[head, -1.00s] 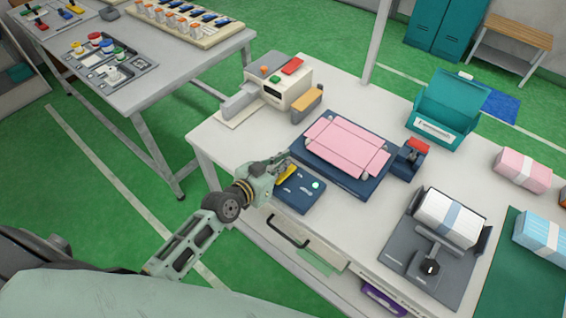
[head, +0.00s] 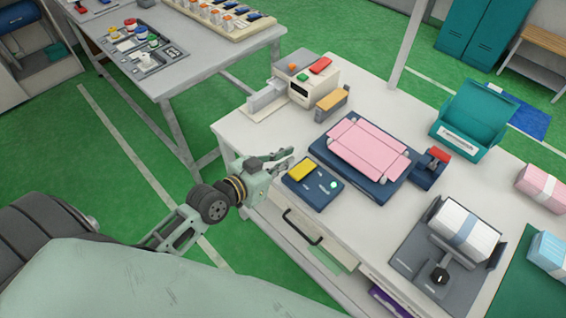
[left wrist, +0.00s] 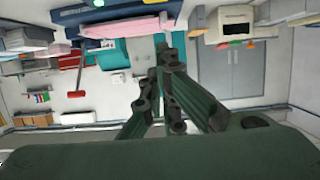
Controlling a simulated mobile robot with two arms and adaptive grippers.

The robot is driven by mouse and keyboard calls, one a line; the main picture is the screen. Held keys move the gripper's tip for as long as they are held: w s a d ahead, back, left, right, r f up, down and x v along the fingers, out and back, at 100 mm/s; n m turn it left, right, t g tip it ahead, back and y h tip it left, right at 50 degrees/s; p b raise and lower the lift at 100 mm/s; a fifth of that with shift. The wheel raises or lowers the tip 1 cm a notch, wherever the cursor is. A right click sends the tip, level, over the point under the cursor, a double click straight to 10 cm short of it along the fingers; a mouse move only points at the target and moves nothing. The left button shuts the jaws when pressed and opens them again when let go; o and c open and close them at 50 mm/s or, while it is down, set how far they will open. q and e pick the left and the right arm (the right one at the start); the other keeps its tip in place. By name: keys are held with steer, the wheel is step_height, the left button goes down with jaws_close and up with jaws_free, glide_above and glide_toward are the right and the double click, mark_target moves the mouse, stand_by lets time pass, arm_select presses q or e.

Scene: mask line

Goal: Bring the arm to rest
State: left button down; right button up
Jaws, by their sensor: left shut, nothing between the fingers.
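My left gripper (head: 288,158) is shut and empty. It hangs over the near left edge of the white work table (head: 245,127), just left of a dark blue control panel (head: 318,202). The panel has a yellow pad (head: 301,170) and a lit pale green button (head: 333,185). In the left wrist view the closed fingers (left wrist: 163,58) point up the picture with nothing between them. My right gripper is in neither current view.
Beyond the panel, a pink folded piece (head: 368,150) lies on a dark blue base. A cream machine (head: 316,86), a teal bin (head: 474,116) and a grey holder with white stack (head: 465,230) stand on the table. Green floor (head: 110,180) is free at left.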

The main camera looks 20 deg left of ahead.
arm_select(q)
steer(key=shift+s+a+r, duration=0.1)
steer(key=shift+s+r, duration=0.1)
steer(key=shift+s, duration=0.15)
stand_by(0.3)
